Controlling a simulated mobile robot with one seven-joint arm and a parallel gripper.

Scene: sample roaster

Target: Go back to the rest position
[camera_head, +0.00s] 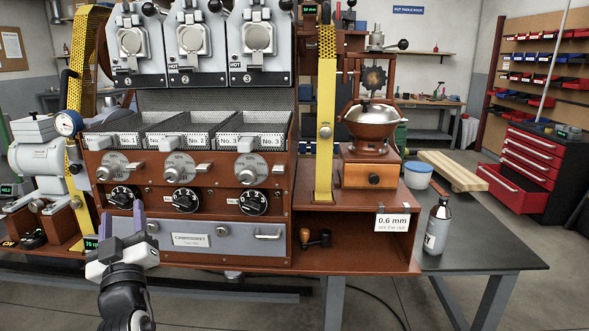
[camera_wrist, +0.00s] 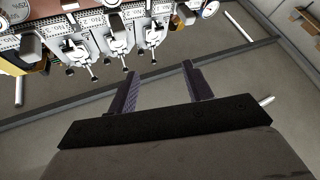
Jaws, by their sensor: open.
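My gripper (camera_head: 123,220) is at the lower left of the head view, raised in front of the roaster's grey lower drawer panel (camera_head: 205,239). Its two fingers point up and stand apart with nothing between them. In the wrist view my gripper (camera_wrist: 160,88) also shows two parted dark fingers with bare grey background between them. The sample roaster (camera_head: 190,215) is a wooden cabinet with three numbered trays, dials and black knobs. I cannot tell the exact gap between my fingers and the panel.
A hand grinder (camera_head: 370,125) stands on the wooden shelf at right. A grey bottle (camera_head: 437,228) and a white-blue tub (camera_head: 418,174) stand on the dark table (camera_head: 475,250). A red tool chest (camera_head: 530,160) has an open drawer. Floor at the lower right is clear.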

